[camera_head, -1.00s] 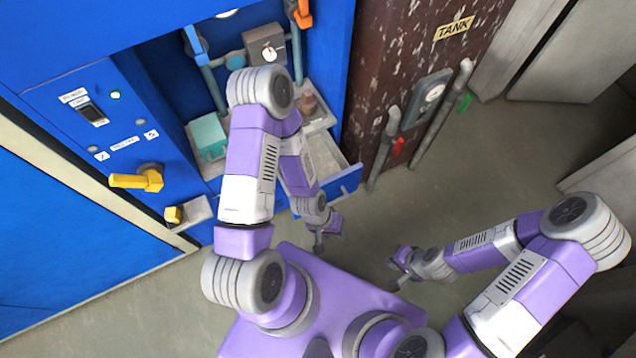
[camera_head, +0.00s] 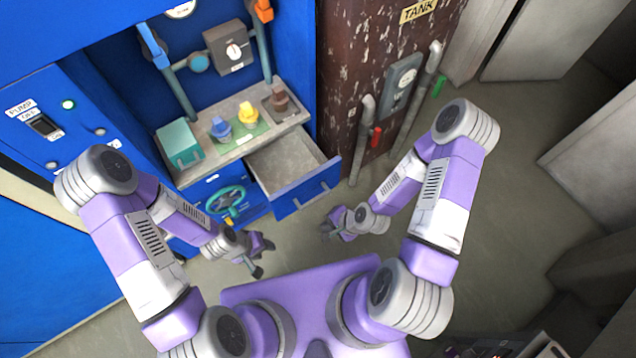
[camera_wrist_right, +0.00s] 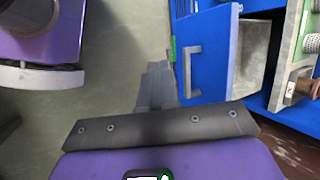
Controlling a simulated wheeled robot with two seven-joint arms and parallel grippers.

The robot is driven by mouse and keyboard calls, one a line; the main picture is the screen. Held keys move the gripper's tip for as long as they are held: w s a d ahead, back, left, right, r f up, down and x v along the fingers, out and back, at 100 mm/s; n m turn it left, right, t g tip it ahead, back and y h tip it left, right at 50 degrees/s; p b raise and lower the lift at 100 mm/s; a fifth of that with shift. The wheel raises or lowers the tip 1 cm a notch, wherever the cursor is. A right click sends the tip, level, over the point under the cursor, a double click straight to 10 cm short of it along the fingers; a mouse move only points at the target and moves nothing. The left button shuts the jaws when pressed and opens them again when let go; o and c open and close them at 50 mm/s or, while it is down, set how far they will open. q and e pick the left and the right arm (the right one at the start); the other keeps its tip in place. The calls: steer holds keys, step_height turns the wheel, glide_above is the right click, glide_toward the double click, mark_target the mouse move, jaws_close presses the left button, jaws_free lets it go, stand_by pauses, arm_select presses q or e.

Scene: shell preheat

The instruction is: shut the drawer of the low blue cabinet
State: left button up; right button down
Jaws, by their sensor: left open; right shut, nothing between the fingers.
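The low blue cabinet's drawer (camera_head: 290,158) stands pulled out in the head view, its grey inside empty. Its blue front (camera_head: 290,201) has a pale bar handle (camera_head: 312,190). In the right wrist view, the blue front (camera_wrist_right: 212,45) and the handle (camera_wrist_right: 193,70) show right of my fingers. My right gripper (camera_head: 328,229) is shut and empty, in front of the drawer and apparently apart from it; its fingers also show in the wrist view (camera_wrist_right: 157,84). My left gripper (camera_head: 262,257) is open and empty, low in front of the cabinet, left of the drawer.
A teal handwheel (camera_head: 226,199) is on the cabinet left of the drawer. The counter above holds a teal box (camera_head: 179,145), blue and yellow valve-like pieces and a brown piece. A brown tank panel (camera_head: 350,60) with pipes stands right. Floor is open at right.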

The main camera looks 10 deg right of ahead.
steer(key=w+d+f+m+t+b, duration=0.3)
steer(key=w+m+t+b, duration=0.1)
steer(key=m, duration=0.6)
steer(key=m+t+h+b, duration=0.1)
steer(key=m+t+b, duration=0.3)
steer(key=m+b, duration=0.55)
glide_toward(317, 176)
steer(key=b+x, duration=0.2)
steer(key=x, duration=0.2)
steer(key=shift+w+a+f, duration=0.2)
steer(key=shift+w+f, duration=0.05)
steer(key=shift+f, duration=0.05)
steer(key=shift+w+a, duration=0.25)
steer(key=shift+w, duration=0.45)
